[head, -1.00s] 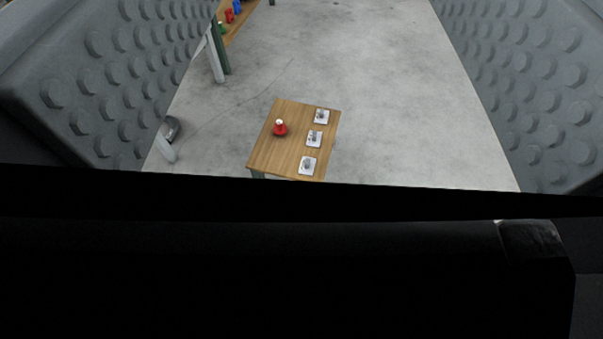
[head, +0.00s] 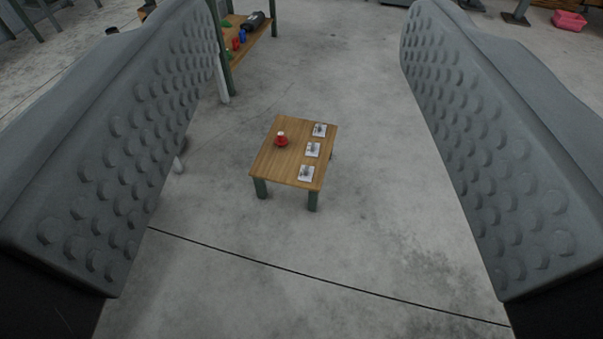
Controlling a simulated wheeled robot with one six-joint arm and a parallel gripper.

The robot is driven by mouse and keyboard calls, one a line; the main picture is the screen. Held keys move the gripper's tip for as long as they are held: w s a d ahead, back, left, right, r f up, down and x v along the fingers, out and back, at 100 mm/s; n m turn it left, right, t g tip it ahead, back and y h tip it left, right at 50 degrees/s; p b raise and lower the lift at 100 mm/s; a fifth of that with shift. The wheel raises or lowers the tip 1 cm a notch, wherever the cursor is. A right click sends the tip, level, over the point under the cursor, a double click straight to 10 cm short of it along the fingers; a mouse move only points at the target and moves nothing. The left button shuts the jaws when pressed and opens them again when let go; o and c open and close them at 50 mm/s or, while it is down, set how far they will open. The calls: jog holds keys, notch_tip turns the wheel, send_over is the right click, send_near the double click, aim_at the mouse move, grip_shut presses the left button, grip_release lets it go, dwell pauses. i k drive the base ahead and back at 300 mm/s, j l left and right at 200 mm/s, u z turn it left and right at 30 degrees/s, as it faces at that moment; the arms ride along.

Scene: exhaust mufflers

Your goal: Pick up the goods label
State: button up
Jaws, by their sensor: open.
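A small wooden table (head: 275,165) with green legs stands on the floor in the middle of the view. Three small white cards or plates lie along its right side, a far one (head: 320,130), a middle one (head: 312,150) and a near one (head: 306,173), each with a small grey item on it. I cannot tell which, if any, is the goods label. My gripper (head: 309,45) is wide open and empty, its two grey studded fingers at the left and right of the view. The table shows between the fingers, well beyond them.
A red object (head: 281,140) with a pale top sits on the table's left part. A green-legged workbench (head: 252,38) with red, blue and dark items stands behind left. A pink bin (head: 570,21) is far right. Bare concrete floor surrounds the table.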

aim_at(319, 129)
jog(key=u, duration=1.75)
jog(key=z, duration=1.85)
jog(key=i+l, duration=0.15)
jog(key=i, duration=0.4)
jog(key=i+l, duration=0.15)
jog(key=i, duration=0.35)
